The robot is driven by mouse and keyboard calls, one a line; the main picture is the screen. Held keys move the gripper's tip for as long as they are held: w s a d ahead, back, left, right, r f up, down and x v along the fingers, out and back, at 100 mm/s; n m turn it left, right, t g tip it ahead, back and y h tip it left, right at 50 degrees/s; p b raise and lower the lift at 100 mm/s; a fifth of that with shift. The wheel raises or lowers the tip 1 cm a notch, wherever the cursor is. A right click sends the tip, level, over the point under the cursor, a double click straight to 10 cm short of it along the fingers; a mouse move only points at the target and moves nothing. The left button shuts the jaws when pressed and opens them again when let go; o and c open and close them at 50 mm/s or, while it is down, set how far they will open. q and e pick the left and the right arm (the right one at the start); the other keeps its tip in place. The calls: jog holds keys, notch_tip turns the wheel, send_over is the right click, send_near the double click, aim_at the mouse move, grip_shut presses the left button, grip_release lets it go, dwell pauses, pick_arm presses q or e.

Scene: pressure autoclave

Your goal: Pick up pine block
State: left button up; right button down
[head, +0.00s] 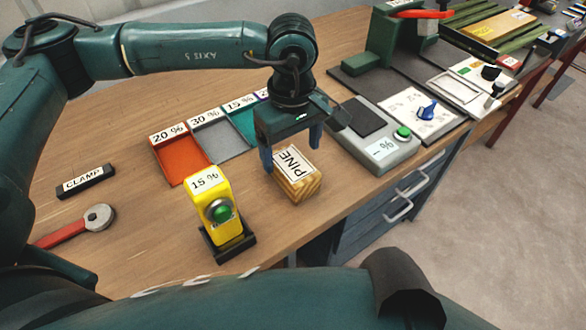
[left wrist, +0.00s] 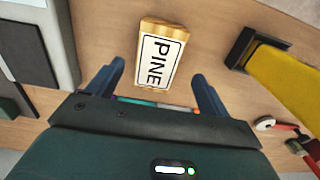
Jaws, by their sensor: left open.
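The pine block (head: 299,187) is a light wooden block with a white PINE label on top. It rests on the wooden bench, right of the yellow meter. My left gripper (head: 291,158) is open just above and behind the block, its blue fingers pointing down. In the left wrist view the block (left wrist: 158,55) lies ahead of the open left gripper (left wrist: 160,82), roughly centred between the line of the fingers, with nothing held. The exact height gap between fingertips and block is hard to tell. My right gripper is not in view.
A yellow 15 % meter (head: 212,203) stands in a black holder close left of the block. Coloured trays (head: 178,160) lie behind. A grey scale-like device (head: 375,138) is to the right. A red-handled wrench (head: 74,228) and CLAMP label (head: 85,182) lie left. The bench edge is near.

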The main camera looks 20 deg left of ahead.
aim_at(293, 163)
pick_arm(q)
jog(key=shift+f, duration=0.6)
jog(key=f, duration=0.1)
jog(key=f+p, duration=0.1)
jog(key=f, duration=0.1)
jog(key=shift+w+f, duration=0.2)
jog(key=shift+f, duration=0.4)
jog(key=shift+c, duration=0.2)
jog(key=c, duration=1.1)
